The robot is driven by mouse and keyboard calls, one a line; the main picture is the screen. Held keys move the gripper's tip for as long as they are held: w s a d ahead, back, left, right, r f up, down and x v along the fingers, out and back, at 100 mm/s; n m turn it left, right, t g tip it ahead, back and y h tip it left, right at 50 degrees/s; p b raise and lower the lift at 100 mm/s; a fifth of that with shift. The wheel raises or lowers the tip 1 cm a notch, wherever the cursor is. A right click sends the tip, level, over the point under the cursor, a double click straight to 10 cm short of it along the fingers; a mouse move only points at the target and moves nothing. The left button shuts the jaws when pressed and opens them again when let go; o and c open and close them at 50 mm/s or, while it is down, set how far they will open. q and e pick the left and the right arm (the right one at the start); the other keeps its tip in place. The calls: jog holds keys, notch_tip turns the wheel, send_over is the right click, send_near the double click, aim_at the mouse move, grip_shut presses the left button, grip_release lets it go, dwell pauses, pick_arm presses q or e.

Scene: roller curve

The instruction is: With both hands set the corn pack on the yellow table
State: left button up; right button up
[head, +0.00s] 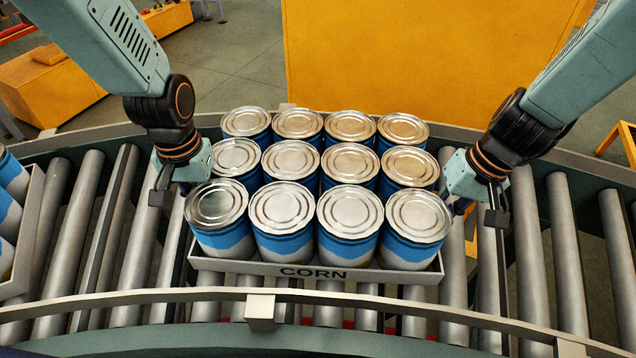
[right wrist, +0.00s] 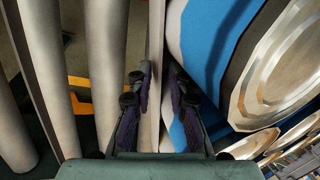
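The corn pack is a grey tray (head: 375,274) marked CORN, filled with rows of blue and white cans (head: 282,212); it rests level on the conveyor rollers. My left gripper (head: 172,188) is at the pack's left side; the cans partly hide its fingers, so its opening is unclear. My right gripper (head: 478,203) is at the right side. In the right wrist view its fingers (right wrist: 157,95) are apart, on either side of the tray's thin side wall, with one finger between wall and cans; firm contact is not clear. A large yellow table (head: 430,55) stands behind the conveyor, its visible surface bare.
A curved metal guard rail (head: 400,306) runs along the conveyor's near side. Another can pack (head: 28,235) sits on the rollers (head: 95,235) at the far left. Rollers to the right of the pack are empty. Yellow furniture (head: 50,85) stands at the back left.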

pick_arm(q)
jog(key=shift+d, duration=0.25)
jog(key=shift+c, duration=1.3)
pick_arm(e)
jog(key=shift+d, duration=0.25)
jog(key=shift+c, duration=1.3)
pick_arm(q)
grip_shut()
pick_arm(e)
grip_shut()
jog(key=shift+a, duration=0.1)
pick_arm(q)
jog(key=shift+a, duration=0.1)
jog(key=shift+w+r, duration=0.1)
jog(key=shift+r, duration=0.05)
pick_arm(e)
jog(key=shift+w, duration=0.1)
